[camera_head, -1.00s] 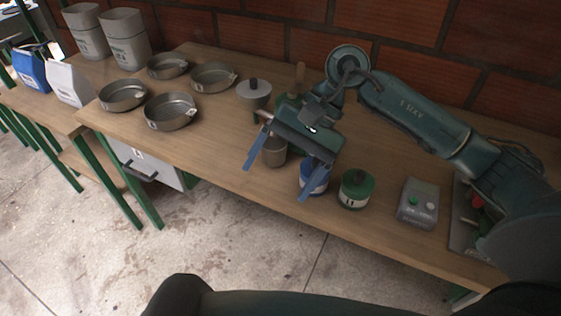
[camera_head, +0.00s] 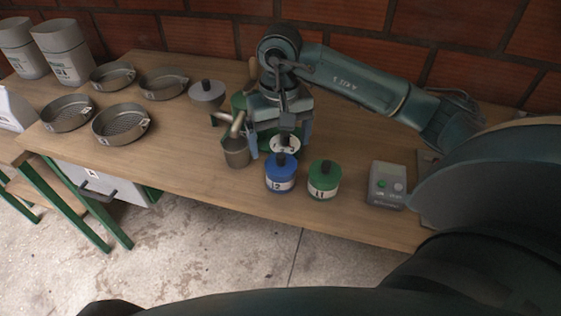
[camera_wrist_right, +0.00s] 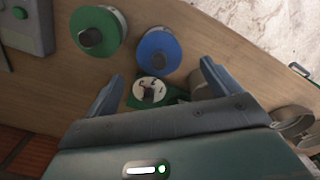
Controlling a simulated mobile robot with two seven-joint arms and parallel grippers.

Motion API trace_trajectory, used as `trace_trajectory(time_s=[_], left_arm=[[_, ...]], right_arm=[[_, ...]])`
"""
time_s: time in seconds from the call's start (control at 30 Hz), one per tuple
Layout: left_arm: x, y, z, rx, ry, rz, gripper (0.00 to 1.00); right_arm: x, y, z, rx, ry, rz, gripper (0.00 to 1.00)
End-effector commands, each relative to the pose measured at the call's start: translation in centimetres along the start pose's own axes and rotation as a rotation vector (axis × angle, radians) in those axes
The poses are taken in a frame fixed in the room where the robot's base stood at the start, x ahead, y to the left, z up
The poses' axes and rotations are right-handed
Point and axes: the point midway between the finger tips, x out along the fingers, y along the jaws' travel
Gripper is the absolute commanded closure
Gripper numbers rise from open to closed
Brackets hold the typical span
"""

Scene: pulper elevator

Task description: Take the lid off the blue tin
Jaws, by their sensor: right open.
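The blue tin (camera_head: 281,182) stands upright near the front edge of the bench, with its blue lid and dark knob (camera_head: 281,159) on it. It carries a white label reading 12. In the right wrist view the blue tin (camera_wrist_right: 158,50) lies just beyond the fingertips, seen from above. My right gripper (camera_head: 277,150) is open and empty, behind the blue tin and apart from its lid. Its fingers also show in the right wrist view (camera_wrist_right: 160,75), with a white-topped, dark-knobbed round thing (camera_wrist_right: 149,91) beneath the gap. My left gripper is not in view.
A green tin (camera_head: 324,184) stands close right of the blue one. A grey button box (camera_head: 387,187) is farther right. A grey-brown cup (camera_head: 236,155) stands just left of the gripper. Several metal pans (camera_head: 121,125) are at left. The brick wall (camera_head: 200,32) bounds the back.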

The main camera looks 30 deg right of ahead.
Motion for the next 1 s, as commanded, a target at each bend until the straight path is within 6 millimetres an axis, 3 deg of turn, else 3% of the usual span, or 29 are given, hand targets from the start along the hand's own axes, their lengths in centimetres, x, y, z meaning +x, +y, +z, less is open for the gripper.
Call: trace_trajectory(time_s=[0.3,0.6,1.0], left_arm=[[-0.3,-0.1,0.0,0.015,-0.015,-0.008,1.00],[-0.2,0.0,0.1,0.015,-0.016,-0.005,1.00],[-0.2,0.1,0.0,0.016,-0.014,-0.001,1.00]], right_arm=[[4.4,0.1,0.2,0.001,-0.004,-0.001,0.11],[4.9,0.1,0.1,0.000,-0.001,-0.001,0.11],[4.9,0.1,0.1,0.000,-0.001,-0.001,0.43]])
